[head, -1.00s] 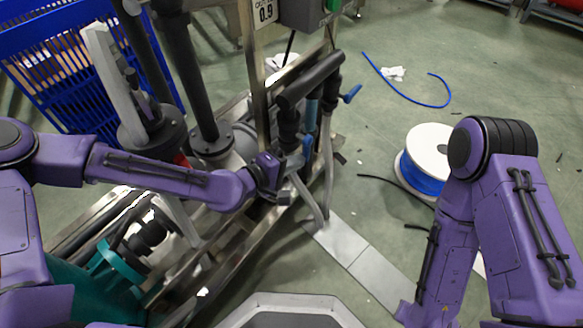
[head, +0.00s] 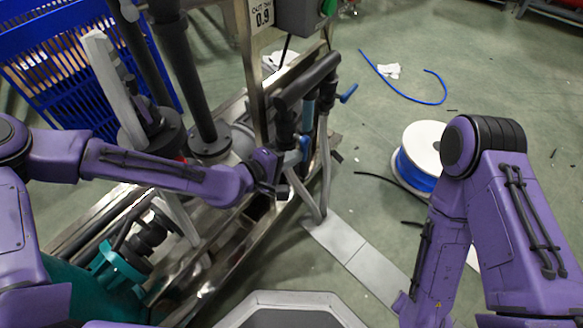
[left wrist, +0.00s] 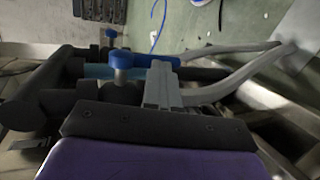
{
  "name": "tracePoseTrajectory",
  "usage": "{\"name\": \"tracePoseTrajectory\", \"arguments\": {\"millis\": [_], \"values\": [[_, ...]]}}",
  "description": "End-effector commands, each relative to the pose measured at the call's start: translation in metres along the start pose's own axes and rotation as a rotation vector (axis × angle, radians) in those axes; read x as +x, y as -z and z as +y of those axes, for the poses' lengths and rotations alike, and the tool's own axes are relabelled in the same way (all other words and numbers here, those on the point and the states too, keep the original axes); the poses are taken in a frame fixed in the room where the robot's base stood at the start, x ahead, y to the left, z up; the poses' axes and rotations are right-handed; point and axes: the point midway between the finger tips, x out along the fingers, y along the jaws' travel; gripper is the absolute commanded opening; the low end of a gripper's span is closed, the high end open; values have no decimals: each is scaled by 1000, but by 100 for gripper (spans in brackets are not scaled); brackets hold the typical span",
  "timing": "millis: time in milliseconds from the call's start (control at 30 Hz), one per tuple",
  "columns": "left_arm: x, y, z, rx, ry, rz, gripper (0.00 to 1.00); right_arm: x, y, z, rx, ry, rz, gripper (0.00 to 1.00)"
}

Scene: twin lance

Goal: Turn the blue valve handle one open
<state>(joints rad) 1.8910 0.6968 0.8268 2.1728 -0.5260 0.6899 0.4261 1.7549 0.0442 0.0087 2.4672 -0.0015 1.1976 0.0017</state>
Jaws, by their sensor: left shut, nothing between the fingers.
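Two blue valve handles sit on the dark pipework of the metal-framed rig. The nearer handle (head: 304,147) is partly hidden beside the pipes, next to my left gripper (head: 284,184). The farther handle (head: 348,93) sticks out to the right below the black top pipe. In the left wrist view, the nearer blue handle (left wrist: 124,60) has a round hub and a bar reaching right to the tips of my left gripper (left wrist: 163,68). The gripper is shut and empty, close against the bar; whether they touch is unclear. My right arm shows, but its gripper is out of view.
Black pipes (head: 308,80) and grey hoses (head: 324,165) crowd the left gripper. A blue crate (head: 40,60) stands behind at left. A white spool (head: 425,145) with blue hose stands on the floor at right. Open floor lies beyond it.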

Motion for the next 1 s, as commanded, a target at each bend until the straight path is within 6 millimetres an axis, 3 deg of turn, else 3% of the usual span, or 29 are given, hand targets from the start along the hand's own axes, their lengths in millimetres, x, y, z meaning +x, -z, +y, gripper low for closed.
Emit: {"name": "tracePoseTrajectory", "arguments": {"millis": [33,267,433,500,700,1000], "values": [[-11,-6,30,7,-19,-1,0,-17,8,1,8,-1,10,43],[-58,-42,65,7,-17,-2,0,-42,22,4,2,-1,14,43],[-95,-78,69,3,-10,-4,0,-60,31,6,0,-2,17,43],[-100,-81,73,2,-5,1,0,-82,39,7,-1,-2,18,43],[-114,-96,73,1,-7,-1,0,-117,54,11,-1,-2,18,43],[-125,-108,67,4,-11,0,0,-130,59,12,-2,-2,18,43]]}}
